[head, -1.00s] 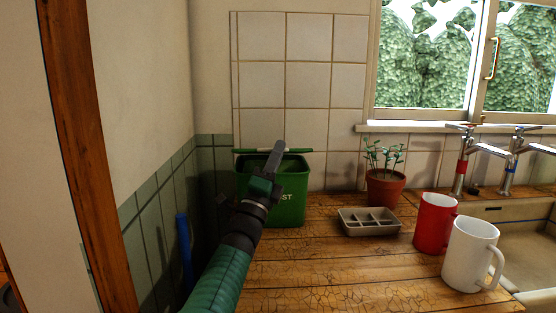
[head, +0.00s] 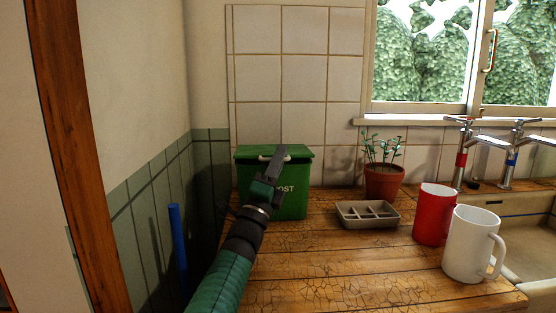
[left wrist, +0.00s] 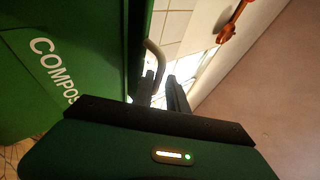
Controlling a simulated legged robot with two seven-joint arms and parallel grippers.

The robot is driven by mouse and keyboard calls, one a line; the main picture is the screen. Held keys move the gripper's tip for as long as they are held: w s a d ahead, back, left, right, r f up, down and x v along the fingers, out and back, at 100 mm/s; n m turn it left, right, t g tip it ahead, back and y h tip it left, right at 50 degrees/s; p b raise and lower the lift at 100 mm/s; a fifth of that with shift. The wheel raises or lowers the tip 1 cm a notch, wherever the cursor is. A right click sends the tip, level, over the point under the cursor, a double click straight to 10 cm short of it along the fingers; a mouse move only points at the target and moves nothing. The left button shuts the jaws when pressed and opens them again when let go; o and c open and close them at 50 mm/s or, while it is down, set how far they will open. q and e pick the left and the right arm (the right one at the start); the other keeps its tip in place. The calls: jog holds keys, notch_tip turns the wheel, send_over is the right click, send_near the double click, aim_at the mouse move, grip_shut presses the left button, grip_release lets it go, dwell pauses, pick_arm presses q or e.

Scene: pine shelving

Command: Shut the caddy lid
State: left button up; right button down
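The green compost caddy (head: 292,203) stands on the wooden worktop in the corner by the tiled wall. Its green lid (head: 299,153) now lies down over the top, and no opening shows. A pale handle (head: 264,158) is at the lid's front, partly behind my gripper. My left gripper (head: 278,158) is in front of the caddy's upper front, its fingers pointing up. In the left wrist view the caddy's lettered front (left wrist: 50,75) is at the left, with a grey handle (left wrist: 155,52) near my fingers. Contact and finger gap are unclear. My right gripper is out of view.
A grey divided tray (head: 367,214), a potted plant (head: 384,182), a red mug (head: 433,215) and a white mug (head: 469,244) stand to the right. The sink (head: 525,228) and taps are beyond. A blue upright object (head: 177,245) is at the left. The worktop's front is clear.

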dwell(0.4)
pick_arm(q)
jog(key=s+a, duration=0.6)
jog(key=s, duration=0.5)
jog(key=shift+a+f, duration=0.15)
jog(key=shift+f, duration=0.25)
jog(key=shift+s, duration=0.1)
